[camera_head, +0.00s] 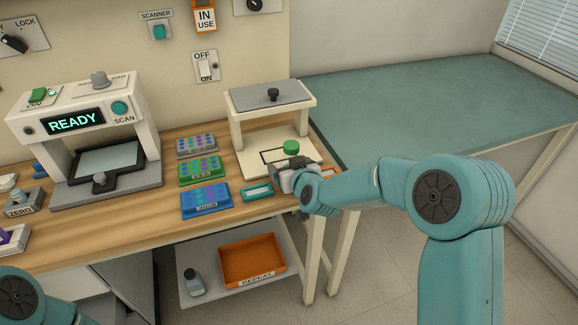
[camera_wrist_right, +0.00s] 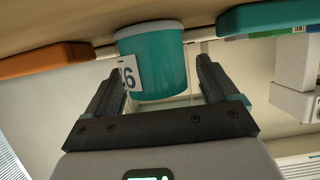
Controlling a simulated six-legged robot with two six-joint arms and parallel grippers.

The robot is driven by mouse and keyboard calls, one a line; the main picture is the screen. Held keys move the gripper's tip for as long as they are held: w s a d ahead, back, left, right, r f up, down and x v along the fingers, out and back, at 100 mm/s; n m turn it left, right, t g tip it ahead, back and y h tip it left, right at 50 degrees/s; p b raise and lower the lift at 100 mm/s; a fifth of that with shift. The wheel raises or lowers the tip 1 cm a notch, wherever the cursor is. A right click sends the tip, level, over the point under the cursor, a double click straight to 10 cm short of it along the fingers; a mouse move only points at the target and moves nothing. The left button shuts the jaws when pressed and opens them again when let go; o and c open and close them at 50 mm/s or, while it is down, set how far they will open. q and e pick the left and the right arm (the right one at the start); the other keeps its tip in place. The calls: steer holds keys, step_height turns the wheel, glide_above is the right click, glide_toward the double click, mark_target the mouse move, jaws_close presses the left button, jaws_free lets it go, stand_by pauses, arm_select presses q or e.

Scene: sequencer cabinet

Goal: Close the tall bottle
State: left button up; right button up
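In the right wrist view, a teal round container (camera_wrist_right: 160,62) with a pale rim and a white number label stands on the wood. My right gripper (camera_wrist_right: 161,64) is open, one finger on each side of it. A gap shows on the right side; the left finger overlaps the label. In the head view, my right gripper (camera_head: 284,168) is at the bench's right part and hides this container. A green round cap-like piece (camera_head: 290,147) shows just above the gripper. I cannot tell whether it sits on a bottle. My left gripper is outside the view.
A white stand (camera_head: 271,100) rises behind the gripper. A teal tray (camera_head: 257,191) lies left of it, an orange one (camera_wrist_right: 45,60) on its other side. Colored racks (camera_head: 204,199) stand further left. The lower shelf holds a small bottle (camera_head: 194,283) and an orange tray (camera_head: 253,239).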

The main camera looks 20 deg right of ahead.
steer(key=shift+r, duration=0.2)
steer(key=shift+s, duration=0.25)
steer(key=v, duration=1.1)
steer(key=shift+s+b, duration=0.25)
steer(key=shift+b, duration=0.05)
